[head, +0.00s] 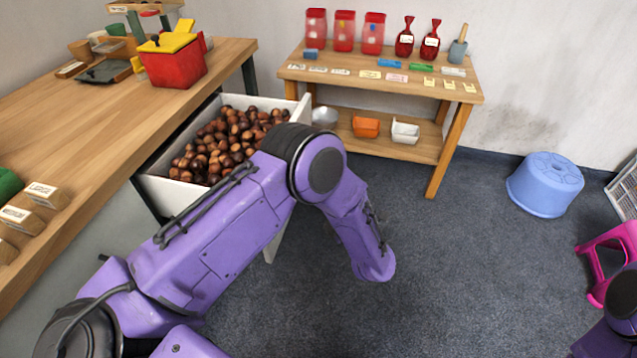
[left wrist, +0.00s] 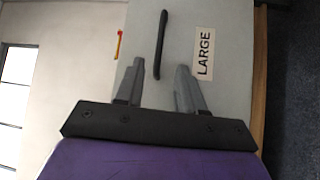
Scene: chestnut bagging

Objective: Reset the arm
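My left arm (head: 225,225) is purple; it reaches in from the lower left and bends at a black joint in front of a bin of chestnuts. Its gripper is hidden in the head view. In the left wrist view my left gripper (left wrist: 160,72) has its two grey fingers apart, with nothing held between them. Beyond them is a grey panel (left wrist: 225,25) with a black handle (left wrist: 161,45) and a LARGE label (left wrist: 204,52). Part of my right arm (head: 622,305) shows at the right edge; its gripper is out of view.
The white bin (head: 165,195) of chestnuts (head: 228,142) projects beside the wooden table (head: 100,140). A wooden shelf table (head: 345,88) with bags stands at the back. A blue stool (head: 545,185) and pink stool (head: 605,255) are at right. The middle floor is clear.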

